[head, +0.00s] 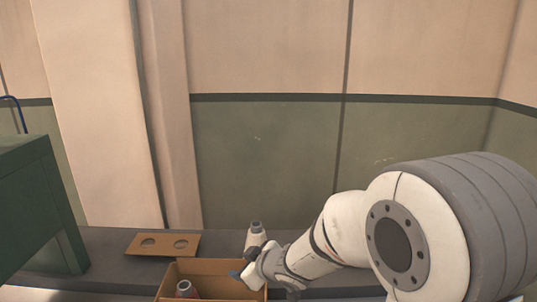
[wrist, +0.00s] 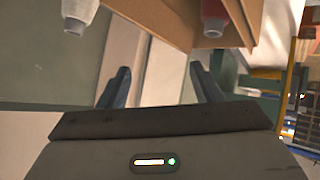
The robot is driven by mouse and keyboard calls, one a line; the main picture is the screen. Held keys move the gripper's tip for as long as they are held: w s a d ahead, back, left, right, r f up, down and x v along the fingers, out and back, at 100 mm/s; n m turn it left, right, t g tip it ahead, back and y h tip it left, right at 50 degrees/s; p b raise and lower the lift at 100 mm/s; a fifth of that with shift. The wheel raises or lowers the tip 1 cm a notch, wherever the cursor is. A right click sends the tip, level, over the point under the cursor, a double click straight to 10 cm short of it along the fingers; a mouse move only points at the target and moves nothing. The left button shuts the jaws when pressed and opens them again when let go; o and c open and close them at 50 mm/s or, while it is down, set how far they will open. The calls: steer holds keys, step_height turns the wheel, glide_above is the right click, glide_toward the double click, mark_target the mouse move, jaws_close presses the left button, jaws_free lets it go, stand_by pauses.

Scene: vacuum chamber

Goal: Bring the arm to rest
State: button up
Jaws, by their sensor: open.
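My gripper (head: 241,276) is at the right side of an open cardboard box (head: 214,268) in the head view, partly seen end-on. In the wrist view its two dark fingers (wrist: 159,82) stand wide apart with nothing between them. A white bottle-like item (head: 255,236) stands just behind the gripper; a white one with a grey tip (wrist: 78,14) also shows at the top left of the wrist view. A red and white item (head: 184,288) lies in the box; a red one with a grey tip (wrist: 214,16) shows in the wrist view.
A flat cardboard piece with two holes (head: 162,254) lies on the dark ledge (head: 110,240) left of the box. A green cabinet (head: 30,205) stands at the left. The wall (head: 265,150) behind is bare. Air above the box is free.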

steer(key=s+d+m+h+b, duration=0.2)
steer(key=s+d+m+h, duration=0.15)
steer(key=d, duration=0.55)
steer(key=s+d+m+h+b, duration=0.2)
steer(key=s+d+m+h, duration=0.15)
steer(key=d, duration=0.55)
steer(key=s+d+f+m+g+b, duration=0.2)
steer(key=s+m+g, duration=0.2)
steer(key=s, duration=1.1)
steer(key=shift+d+m+g, duration=0.4)
steer(key=shift+g, duration=0.5)
